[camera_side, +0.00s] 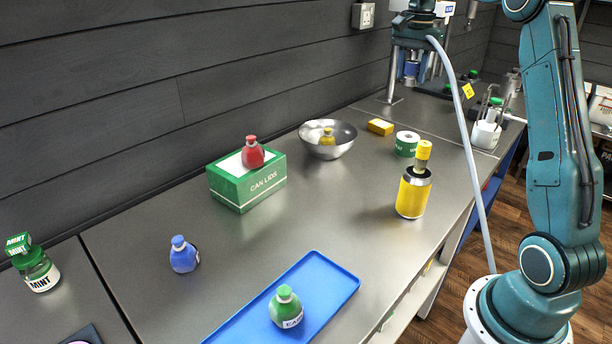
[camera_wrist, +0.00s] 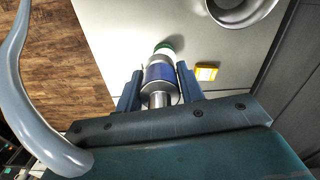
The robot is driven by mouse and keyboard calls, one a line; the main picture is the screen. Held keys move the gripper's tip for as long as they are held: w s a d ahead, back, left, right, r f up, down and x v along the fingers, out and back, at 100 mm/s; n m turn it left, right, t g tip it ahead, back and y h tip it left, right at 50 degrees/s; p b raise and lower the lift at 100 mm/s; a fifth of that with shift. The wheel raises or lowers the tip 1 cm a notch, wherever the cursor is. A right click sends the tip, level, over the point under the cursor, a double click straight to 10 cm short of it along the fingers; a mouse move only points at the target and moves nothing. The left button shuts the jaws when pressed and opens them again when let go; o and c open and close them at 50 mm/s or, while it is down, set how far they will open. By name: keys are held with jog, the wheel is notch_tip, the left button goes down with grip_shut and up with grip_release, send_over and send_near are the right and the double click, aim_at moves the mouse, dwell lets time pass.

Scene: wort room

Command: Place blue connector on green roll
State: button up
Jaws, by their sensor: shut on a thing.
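The blue connector (camera_wrist: 160,74), a blue cylinder with a silver metal end, is between the two fingers of my gripper (camera_wrist: 160,88) in the wrist view. My gripper is shut on it. In the side view, my gripper (camera_side: 411,76) is at the top right with the connector (camera_side: 411,69) held above the counter. The green roll (camera_side: 406,144), white on top with a green side, lies on the counter lower in the picture. In the wrist view, the green roll (camera_wrist: 164,46) shows just beyond the connector, partly hidden by it.
A yellow box (camera_side: 380,127) and a steel bowl (camera_side: 328,150) with a yellow bottle are left of the roll. A yellow-wrapped canister (camera_side: 413,193) stands in front.

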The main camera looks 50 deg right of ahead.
notch_tip(320, 180, up, 2)
jog(key=n, duration=0.1)
send_over(409, 136)
jog(key=a, duration=0.2)
jog(key=shift+d+r+n, duration=0.15)
jog(key=shift+d+r, duration=0.05)
jog(key=shift+d, duration=0.3)
jog(key=shift+d+r+n, duration=0.15)
jog(key=shift+d+r, duration=0.05)
jog(key=shift+d, duration=0.25)
jog(key=shift+f, duration=10)
jog(key=shift+f, duration=0.1)
jog(key=o, duration=1.1)
